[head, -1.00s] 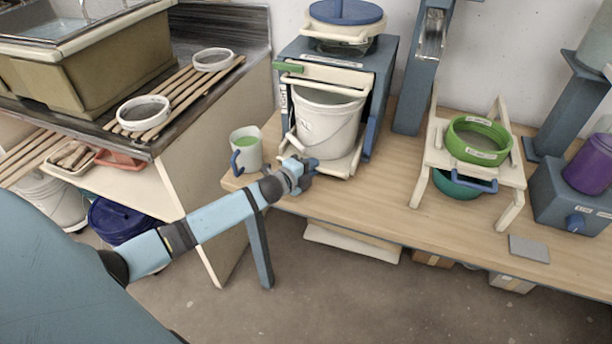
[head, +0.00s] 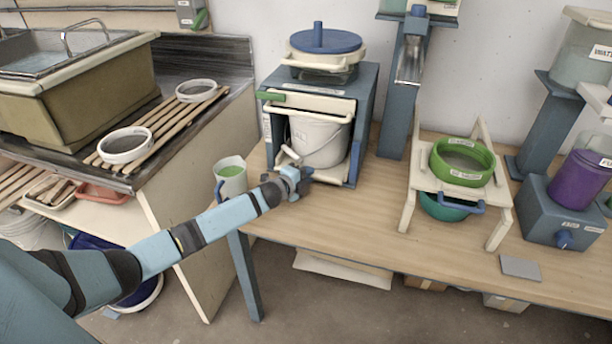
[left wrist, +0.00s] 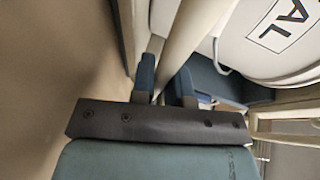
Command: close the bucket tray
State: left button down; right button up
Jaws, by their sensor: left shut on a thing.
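The bucket tray (head: 331,174) is a cream slide-out part low in the blue-grey cabinet (head: 366,120) on the wooden table. A white bucket (head: 318,142) with a wire handle stands on it, mostly between the cabinet walls. My left gripper (head: 302,182) is at the tray's front left, low by the bucket. In the left wrist view, its two blue fingers (left wrist: 166,85) are closed around a cream bar (left wrist: 186,38) of the tray. The labelled bucket (left wrist: 270,45) is close on the right there. Whether the tray is fully in cannot be told. My right gripper is not in view.
A mug of green liquid (head: 230,180) stands just left of the cabinet, close to my left arm. A blue-lidded container (head: 325,42) sits on the cabinet. A cream stand with a green ring (head: 462,162) is to the right. The tabletop between is clear.

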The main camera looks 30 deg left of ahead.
pick_arm(q)
jog(key=c, duration=1.4)
grip_release()
jog(key=shift+w+a+r, duration=0.1)
jog(key=shift+w+r, duration=0.1)
jog(key=shift+r, duration=0.05)
jog(key=shift+o, duration=1.3)
jog(key=shift+w+f, duration=0.1)
jog(key=shift+f, duration=0.1)
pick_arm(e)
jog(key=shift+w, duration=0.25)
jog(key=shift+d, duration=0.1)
